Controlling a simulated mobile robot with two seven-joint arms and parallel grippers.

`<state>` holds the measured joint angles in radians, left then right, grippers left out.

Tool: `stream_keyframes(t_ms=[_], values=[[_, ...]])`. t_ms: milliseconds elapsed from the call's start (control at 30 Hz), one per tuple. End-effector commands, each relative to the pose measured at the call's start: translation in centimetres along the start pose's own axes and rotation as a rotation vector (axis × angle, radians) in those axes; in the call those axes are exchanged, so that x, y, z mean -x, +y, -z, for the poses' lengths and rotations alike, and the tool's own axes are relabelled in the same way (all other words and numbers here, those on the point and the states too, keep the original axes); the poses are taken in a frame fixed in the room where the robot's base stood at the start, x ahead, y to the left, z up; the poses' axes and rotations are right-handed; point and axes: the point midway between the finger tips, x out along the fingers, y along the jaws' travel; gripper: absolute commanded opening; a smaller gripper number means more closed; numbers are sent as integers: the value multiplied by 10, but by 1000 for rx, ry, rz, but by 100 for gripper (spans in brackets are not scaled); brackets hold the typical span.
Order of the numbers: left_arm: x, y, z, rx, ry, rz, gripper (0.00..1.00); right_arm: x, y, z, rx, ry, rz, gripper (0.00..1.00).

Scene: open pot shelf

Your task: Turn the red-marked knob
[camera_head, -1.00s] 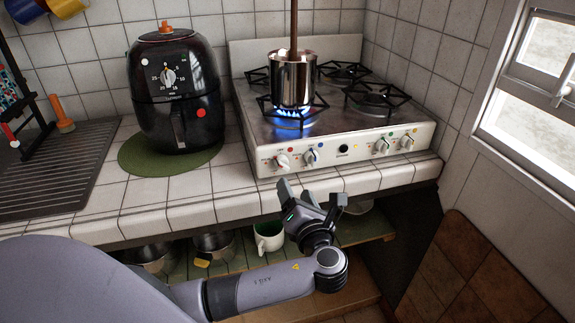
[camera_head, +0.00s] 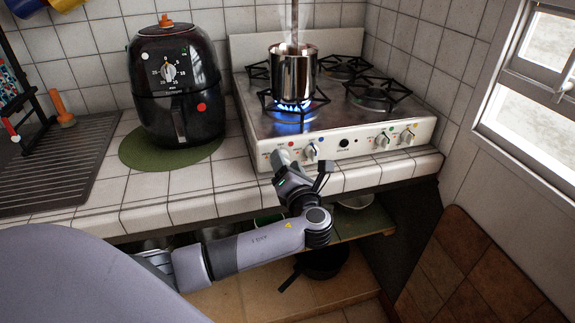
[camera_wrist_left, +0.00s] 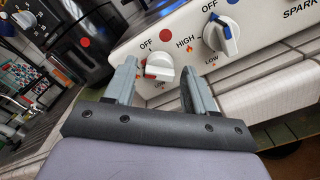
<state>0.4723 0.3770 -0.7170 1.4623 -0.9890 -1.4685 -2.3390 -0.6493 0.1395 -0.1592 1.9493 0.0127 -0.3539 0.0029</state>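The red-marked knob (camera_wrist_left: 160,66) is white, with a red dot above it and an OFF label, on the stove's white front panel. In the wrist view it shows between the tips of my left gripper (camera_wrist_left: 161,78), whose fingers are spread. I cannot tell whether either finger touches it. In the head view my left gripper (camera_head: 303,166) is in front of the left end of the panel and mostly hides this knob. My right gripper is not in view.
A blue-marked knob (camera_wrist_left: 222,38) sits close to the right of my fingers. A steel pot (camera_head: 293,75) stands over a lit blue flame. A black air fryer (camera_head: 178,95) stands left of the stove on a green mat. The tiled counter edge (camera_head: 200,207) runs below.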

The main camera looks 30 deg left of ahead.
Motion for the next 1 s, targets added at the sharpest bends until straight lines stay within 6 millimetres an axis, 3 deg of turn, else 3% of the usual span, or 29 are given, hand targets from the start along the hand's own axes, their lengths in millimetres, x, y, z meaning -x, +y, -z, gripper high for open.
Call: stream_keyframes(t_ms=[33, 133, 567, 1000], values=[[0, 0, 0, 0, 0, 0, 36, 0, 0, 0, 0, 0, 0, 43], [0, 0, 0, 0, 0, 0, 6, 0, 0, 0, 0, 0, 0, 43], [1, 0, 0, 73, 1, 1, 6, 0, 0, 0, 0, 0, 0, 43], [1, 1, 1, 433, 3, 1, 6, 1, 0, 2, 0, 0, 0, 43]])
